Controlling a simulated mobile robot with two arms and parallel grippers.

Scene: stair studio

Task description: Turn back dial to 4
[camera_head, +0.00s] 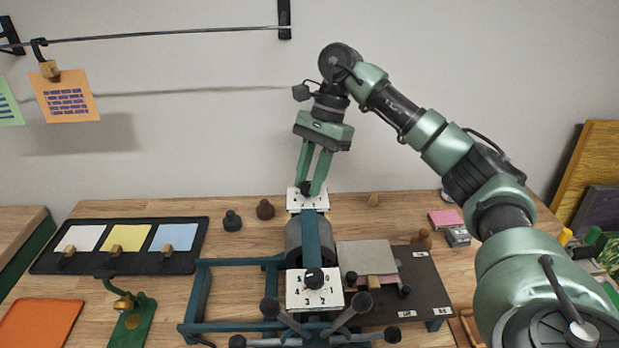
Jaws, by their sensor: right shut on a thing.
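The back dial (294,200) is a white numbered plate at the far end of a teal bar, upright above the wooden table. My right gripper (310,190) comes down from above with its green fingers shut on the back dial's dark knob. The fingers and knob hide much of the plate, so the dial's setting cannot be read. The front dial (298,294) is a white plate with numbers around a black knob, nearer to me on the same teal device. My left gripper is not in view.
A black tray (208,228) with white, yellow and blue cards lies to the left. A dark board (432,290) with a grey plate is right of the device. Dark spoked handles (350,312) stand in front. Orange and green cards hang from a rail (150,34).

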